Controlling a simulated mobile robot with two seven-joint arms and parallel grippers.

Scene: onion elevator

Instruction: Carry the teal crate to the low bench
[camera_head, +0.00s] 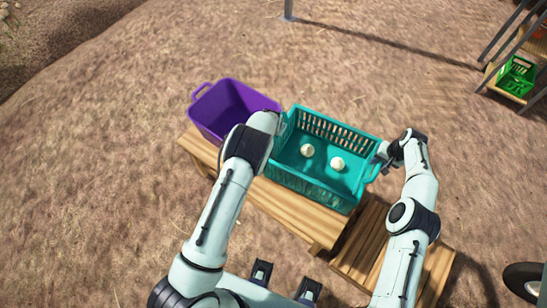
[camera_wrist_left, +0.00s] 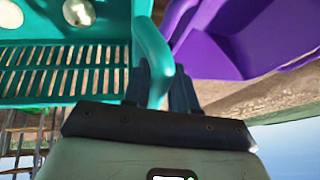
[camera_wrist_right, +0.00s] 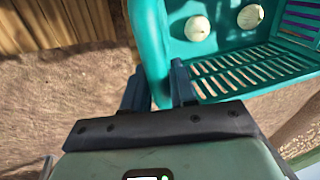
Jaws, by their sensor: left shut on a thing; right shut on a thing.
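The teal crate (camera_head: 290,178) is over the long wooden bench (camera_head: 275,212), with two pale onions (camera_head: 307,150) (camera_head: 338,164) inside. I cannot tell whether its base touches the bench. My left gripper (camera_wrist_left: 160,95) is shut on the crate's left end rim (camera_wrist_left: 150,50); my arm hides it in the head view. My right gripper (camera_head: 383,155) is shut on the crate's right end rim, which also shows in the right wrist view (camera_wrist_right: 150,40). A second, slatted wooden bench (camera_head: 358,240), apparently the low bench, stands at the lower right, partly behind my right arm.
A purple crate (camera_head: 228,105) stands on the long bench, close to the teal crate's left end. A rack with a green crate (camera_head: 517,77) is at the far right. A dark wheel (camera_head: 523,280) is at the lower right. Bare ground lies beyond the benches.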

